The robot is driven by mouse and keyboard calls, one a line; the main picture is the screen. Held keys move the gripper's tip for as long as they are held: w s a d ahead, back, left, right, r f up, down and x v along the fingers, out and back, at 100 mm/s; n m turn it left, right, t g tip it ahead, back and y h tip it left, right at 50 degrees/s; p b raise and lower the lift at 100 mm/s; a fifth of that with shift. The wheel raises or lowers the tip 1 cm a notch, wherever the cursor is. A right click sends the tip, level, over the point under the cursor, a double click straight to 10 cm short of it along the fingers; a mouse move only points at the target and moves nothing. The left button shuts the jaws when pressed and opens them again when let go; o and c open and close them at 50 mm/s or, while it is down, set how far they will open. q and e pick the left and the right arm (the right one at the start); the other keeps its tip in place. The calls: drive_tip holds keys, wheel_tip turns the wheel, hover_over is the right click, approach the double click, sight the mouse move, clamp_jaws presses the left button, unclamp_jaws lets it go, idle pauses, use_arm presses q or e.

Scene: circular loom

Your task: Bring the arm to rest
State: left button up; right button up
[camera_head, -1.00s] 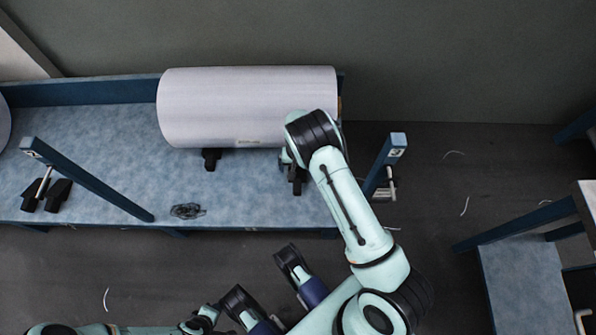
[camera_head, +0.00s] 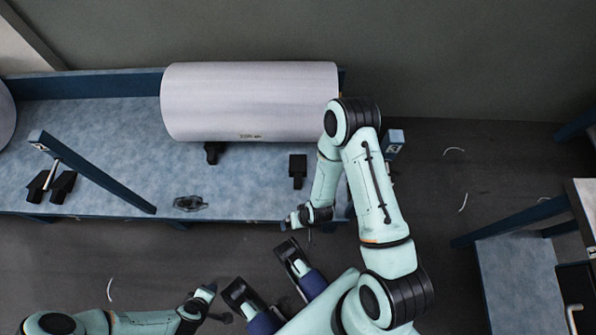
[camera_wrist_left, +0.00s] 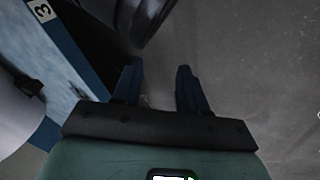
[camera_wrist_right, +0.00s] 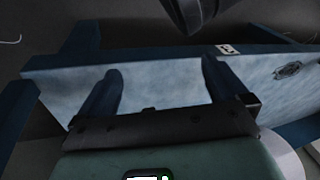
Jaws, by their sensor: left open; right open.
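My right arm folds back toward me over the near right edge of the bench (camera_head: 110,120). Its right gripper (camera_head: 294,224) is near the bench's front edge, and its open, empty fingers show in the right wrist view (camera_wrist_right: 160,75). My left arm comes in from the lower left. Its left gripper (camera_head: 218,306) is over the floor in front of the bench. In the left wrist view the left gripper's fingers (camera_wrist_left: 158,82) are apart with nothing between them.
A large pale roll (camera_head: 250,102) lies along the back of the bench. A small dark part (camera_head: 190,203) lies near the front. Black blocks (camera_head: 298,170) and a slanted blue bar (camera_head: 98,175) stand on the bench. Another table (camera_head: 525,280) is at the right.

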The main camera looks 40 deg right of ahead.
drive_tip(key=shift+s+a+r, duration=0.25)
drive_tip(key=shift+a+r, duration=0.05)
drive_tip(key=shift+a, duration=0.15)
use_arm(q)
drive_tip(key=shift+r, duration=0.1)
